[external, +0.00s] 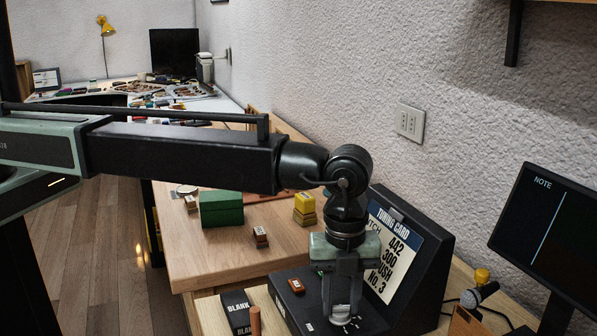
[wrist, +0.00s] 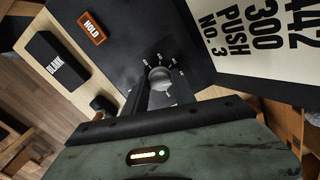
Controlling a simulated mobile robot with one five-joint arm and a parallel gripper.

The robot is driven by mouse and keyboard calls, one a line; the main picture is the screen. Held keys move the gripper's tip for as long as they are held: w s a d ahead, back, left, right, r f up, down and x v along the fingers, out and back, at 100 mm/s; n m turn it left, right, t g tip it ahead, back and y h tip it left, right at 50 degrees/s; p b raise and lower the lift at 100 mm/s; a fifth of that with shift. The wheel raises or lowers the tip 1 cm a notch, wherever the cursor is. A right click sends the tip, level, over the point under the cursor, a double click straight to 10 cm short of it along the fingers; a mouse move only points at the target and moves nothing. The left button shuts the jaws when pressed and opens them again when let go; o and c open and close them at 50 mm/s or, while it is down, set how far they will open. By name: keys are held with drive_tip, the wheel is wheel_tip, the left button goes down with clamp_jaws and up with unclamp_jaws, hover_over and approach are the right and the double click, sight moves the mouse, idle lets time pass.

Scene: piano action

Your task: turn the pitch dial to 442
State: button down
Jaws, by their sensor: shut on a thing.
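The pitch dial (external: 340,314) is a small pale knob on the sloping top of a black console (external: 290,308). My gripper (external: 342,300) points straight down over it and is shut on the dial. In the wrist view the dial (wrist: 160,76) sits between my two fingertips (wrist: 161,88). White scale marks fan around its far side, too small to read, and my fingers hide its near side. I cannot tell which mark it points to. The tuning card (external: 388,250) leans on the console's back panel and shows 442, 300, PUSH and No. 3.
An orange HOLD label (wrist: 92,28) is on the console, left of the dial. A black BLANK block (wrist: 57,58) lies left of the console. A dark NOTE screen (external: 548,225) and a microphone (external: 480,294) stand at right. A green box (external: 221,209) sits behind on the wooden table.

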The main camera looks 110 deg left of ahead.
idle(0.4)
drive_tip(key=c, duration=1)
unclamp_jaws()
drive_tip(key=shift+c, duration=0.2)
drive_tip(key=shift+r, duration=0.1)
wheel_tip(320, 180, up, 8)
drive_tip(key=p, duration=0.8)
drive_tip(key=shift+f, duration=0.2)
